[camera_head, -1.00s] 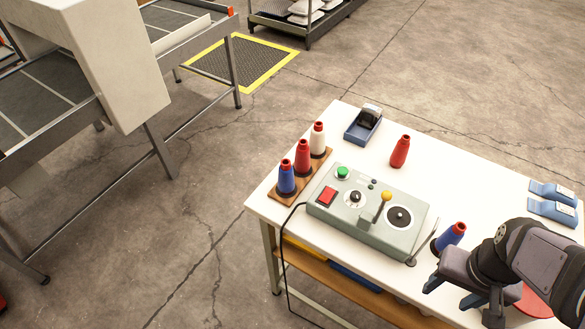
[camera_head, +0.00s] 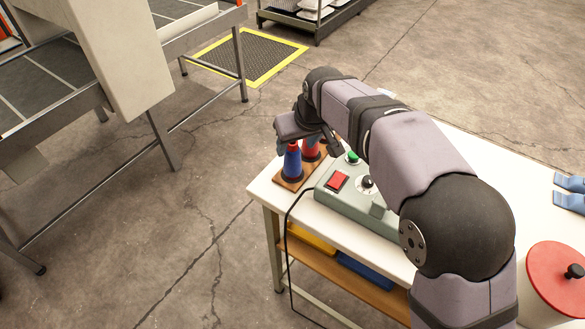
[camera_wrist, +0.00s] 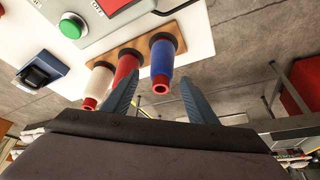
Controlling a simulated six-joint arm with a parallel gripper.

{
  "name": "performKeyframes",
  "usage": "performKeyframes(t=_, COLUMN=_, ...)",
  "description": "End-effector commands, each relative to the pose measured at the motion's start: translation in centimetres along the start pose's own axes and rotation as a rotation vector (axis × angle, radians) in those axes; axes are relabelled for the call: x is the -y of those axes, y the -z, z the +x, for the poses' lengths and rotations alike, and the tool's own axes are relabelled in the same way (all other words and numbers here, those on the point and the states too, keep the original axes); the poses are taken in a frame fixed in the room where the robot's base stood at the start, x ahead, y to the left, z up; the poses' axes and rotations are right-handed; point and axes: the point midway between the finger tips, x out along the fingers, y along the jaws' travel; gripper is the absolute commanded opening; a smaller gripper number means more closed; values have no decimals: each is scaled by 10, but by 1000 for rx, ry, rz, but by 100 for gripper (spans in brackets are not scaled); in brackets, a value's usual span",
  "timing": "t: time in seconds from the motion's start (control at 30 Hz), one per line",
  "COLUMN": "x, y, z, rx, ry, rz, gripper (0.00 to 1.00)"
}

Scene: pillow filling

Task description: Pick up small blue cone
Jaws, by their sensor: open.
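A blue cone (camera_head: 292,164) with a red top stands upright at the near end of a wooden rack (camera_head: 285,182) on the white table. In the wrist view this blue cone (camera_wrist: 162,62) shows between the two fingers, a little beyond them. My gripper (camera_wrist: 161,84) is open and empty, with its left finger close to the red cone (camera_wrist: 126,72). In the head view my gripper (camera_head: 308,142) hangs over the rack and partly covers the red cone (camera_head: 310,150). The white cone (camera_wrist: 98,82) shows in the wrist view and is hidden in the head view.
A control box (camera_head: 345,205) with a red switch and a green button (camera_head: 353,157) sits right beside the rack. A tape dispenser (camera_wrist: 42,70) shows in the wrist view. A white pot with a red lid (camera_head: 558,283) stands at the right. My arm covers the table's middle.

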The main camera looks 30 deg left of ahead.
Motion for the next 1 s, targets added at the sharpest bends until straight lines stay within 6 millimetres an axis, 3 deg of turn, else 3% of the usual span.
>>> performKeyframes(t=0.1, x=4, y=-4, z=12, rx=16, ry=-3, rz=-8, gripper=53)
performKeyframes(t=0.77, x=3, y=-4, z=38, rx=22, ry=-4, rz=-7, gripper=53)
performKeyframes(t=1.0, x=3, y=1, z=60, rx=23, ry=-4, rz=-7, gripper=53)
